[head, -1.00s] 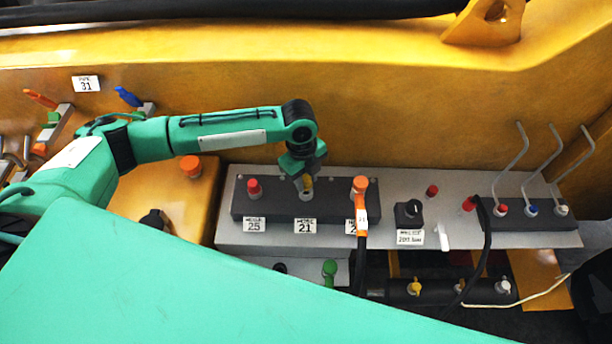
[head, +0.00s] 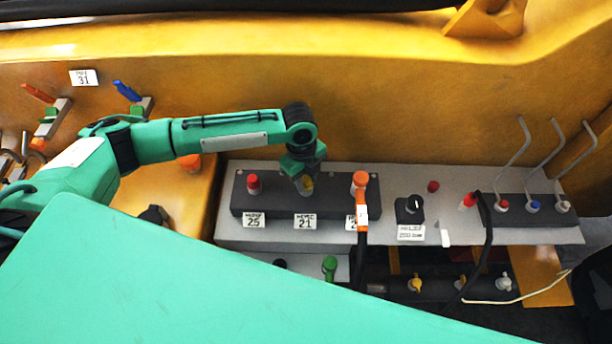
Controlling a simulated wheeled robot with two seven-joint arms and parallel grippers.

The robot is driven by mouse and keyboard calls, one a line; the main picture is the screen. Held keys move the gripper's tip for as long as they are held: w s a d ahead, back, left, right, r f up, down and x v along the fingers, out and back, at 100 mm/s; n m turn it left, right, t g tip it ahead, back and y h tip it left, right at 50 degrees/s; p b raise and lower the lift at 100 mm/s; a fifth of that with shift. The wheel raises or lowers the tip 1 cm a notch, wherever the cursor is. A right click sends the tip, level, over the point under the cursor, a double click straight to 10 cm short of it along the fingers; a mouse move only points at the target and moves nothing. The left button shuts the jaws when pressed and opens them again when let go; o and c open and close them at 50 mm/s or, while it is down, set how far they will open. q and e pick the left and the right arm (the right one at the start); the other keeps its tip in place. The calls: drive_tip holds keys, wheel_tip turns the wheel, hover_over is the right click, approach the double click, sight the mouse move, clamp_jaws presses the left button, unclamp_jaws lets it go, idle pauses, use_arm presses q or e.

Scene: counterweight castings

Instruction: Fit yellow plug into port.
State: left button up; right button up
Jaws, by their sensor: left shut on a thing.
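The yellow plug (head: 307,188) is at the middle place of a dark block, above a label reading 21. My left gripper (head: 305,180) reaches down from above and is shut on the yellow plug. The gripper hides the upper part of the plug. The port under it is covered, so I cannot tell how deep the plug sits. My right gripper is not in the head view.
The dark block (head: 335,208) also holds a red cap (head: 253,184) at left and an orange plug (head: 360,181) with a black cable at right. A black knob (head: 409,209) and several bent levers (head: 515,158) stand further right. A green panel (head: 200,285) fills the lower left.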

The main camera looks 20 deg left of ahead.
use_arm(q)
drive_tip(key=shift+f, duration=0.25)
drive_tip(key=o, duration=1)
drive_tip(key=shift+r, duration=0.1)
drive_tip(key=shift+w+a+r+b, duration=0.1)
drive_tip(key=shift+r+b, duration=0.2)
drive_tip(key=shift+r, duration=0.05)
drive_tip(key=shift+w+a+r+b, duration=0.15)
drive_tip(key=shift+r+b, duration=0.45)
drive_tip(key=shift+r, duration=1.55)
drive_tip(key=shift+w+a+r+b, duration=0.1)
drive_tip(key=shift+a+r+b, duration=0.35)
drive_tip(key=shift+r, duration=1.65)
drive_tip(key=shift+w+a+r+b, duration=0.1)
drive_tip(key=shift+r+b, duration=0.6)
drive_tip(key=shift+r, duration=1.45)
drive_tip(key=shift+s+d+f, duration=0.1)
